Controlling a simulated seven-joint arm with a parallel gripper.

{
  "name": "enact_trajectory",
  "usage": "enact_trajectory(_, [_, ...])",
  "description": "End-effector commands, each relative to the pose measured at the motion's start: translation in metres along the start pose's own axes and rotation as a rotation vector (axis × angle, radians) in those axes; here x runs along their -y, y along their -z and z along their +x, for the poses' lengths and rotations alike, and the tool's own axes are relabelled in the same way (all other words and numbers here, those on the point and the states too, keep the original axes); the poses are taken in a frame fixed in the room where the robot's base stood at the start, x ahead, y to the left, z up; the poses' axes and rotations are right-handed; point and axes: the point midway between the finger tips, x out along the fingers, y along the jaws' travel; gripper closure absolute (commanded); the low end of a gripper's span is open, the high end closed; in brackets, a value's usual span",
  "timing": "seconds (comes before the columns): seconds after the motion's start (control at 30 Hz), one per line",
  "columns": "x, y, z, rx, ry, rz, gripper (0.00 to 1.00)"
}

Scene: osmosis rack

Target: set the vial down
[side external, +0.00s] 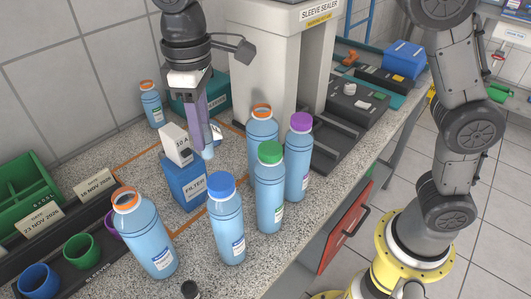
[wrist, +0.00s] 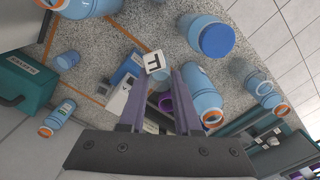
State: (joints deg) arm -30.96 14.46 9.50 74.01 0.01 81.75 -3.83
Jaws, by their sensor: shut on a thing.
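My gripper (side external: 200,122), with purple fingers, points down above the speckled counter and is shut on the vial (side external: 208,151). The vial's pale blue lower end shows just below the fingertips. It hangs close to the blue filter box (side external: 187,182) and the white block (side external: 175,144); I cannot tell whether it touches anything below. In the wrist view my gripper (wrist: 161,76) shows its two purple fingers with a narrow space between them; the vial is hard to make out there. A small white cube marked with a letter (wrist: 154,61) appears near the fingertips.
Bottles with blue (side external: 221,187), green (side external: 269,153), purple (side external: 300,122) and orange (side external: 262,112) tops stand to the right and front. Another orange-topped bottle (side external: 146,240) is at front left. A black rack (side external: 60,235) holds coloured cups.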

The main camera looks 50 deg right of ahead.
Motion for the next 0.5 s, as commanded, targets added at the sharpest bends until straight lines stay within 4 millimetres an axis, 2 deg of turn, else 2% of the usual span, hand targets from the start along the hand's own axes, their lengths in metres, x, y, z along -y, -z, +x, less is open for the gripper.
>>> enact_trajectory(0.17, [-0.005, -0.001, 0.002, 0.006, 0.001, -0.069, 1.0])
enact_trajectory(0.27, [-0.022, 0.001, 0.01, 0.008, 0.001, -0.011, 1.0])
enact_trajectory(0.37, [-0.056, 0.003, 0.025, 0.01, 0.0, 0.126, 1.0])
enact_trajectory(0.5, [-0.12, -0.001, 0.052, 0.01, 0.0, 0.383, 1.0])
